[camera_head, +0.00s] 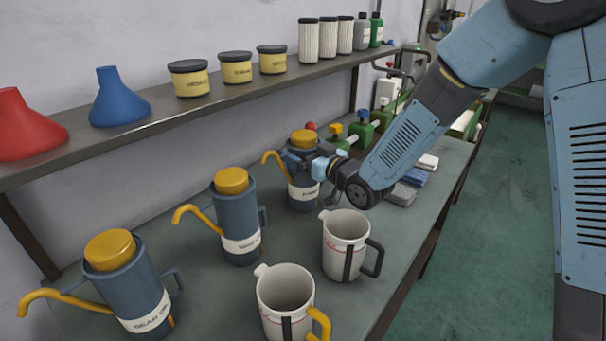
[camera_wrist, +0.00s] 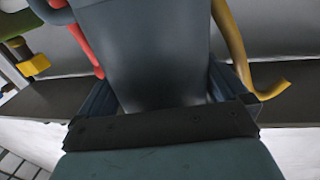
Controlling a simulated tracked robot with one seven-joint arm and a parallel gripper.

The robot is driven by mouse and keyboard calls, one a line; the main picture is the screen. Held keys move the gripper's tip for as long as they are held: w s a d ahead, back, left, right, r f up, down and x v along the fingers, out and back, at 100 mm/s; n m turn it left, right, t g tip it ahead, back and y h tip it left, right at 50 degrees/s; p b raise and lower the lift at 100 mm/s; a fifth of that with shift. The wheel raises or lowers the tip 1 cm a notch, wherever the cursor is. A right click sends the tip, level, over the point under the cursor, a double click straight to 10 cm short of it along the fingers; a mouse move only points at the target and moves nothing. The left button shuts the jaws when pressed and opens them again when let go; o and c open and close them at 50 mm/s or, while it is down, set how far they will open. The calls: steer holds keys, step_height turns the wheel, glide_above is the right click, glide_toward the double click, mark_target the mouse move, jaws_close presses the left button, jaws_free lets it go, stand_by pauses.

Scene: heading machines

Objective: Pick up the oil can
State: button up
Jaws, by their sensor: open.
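Three blue-grey oil cans with yellow caps and curved yellow spouts stand upright on the bench. The far oil can (camera_head: 303,194) is partly hidden by my gripper (camera_head: 308,163). The middle oil can (camera_head: 240,215) and the near oil can (camera_head: 135,287), labelled gear oil, stand apart from it. My gripper is open, with its fingers on both sides of the far can's upper body. In the wrist view the can's dark body (camera_wrist: 150,50) fills the space between the fingers, its yellow spout (camera_wrist: 235,50) at right. Contact cannot be made out.
Two white measuring jugs (camera_head: 345,238) (camera_head: 285,290) stand in front of the cans. A shelf (camera_head: 160,108) behind carries funnels, yellow tins, white filters and bottles. Green and small boxed items (camera_head: 402,193) lie farther along the bench. Green floor is open at right.

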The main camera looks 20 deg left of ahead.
steer(key=shift+c, duration=0.5)
steer(key=c, duration=1.5)
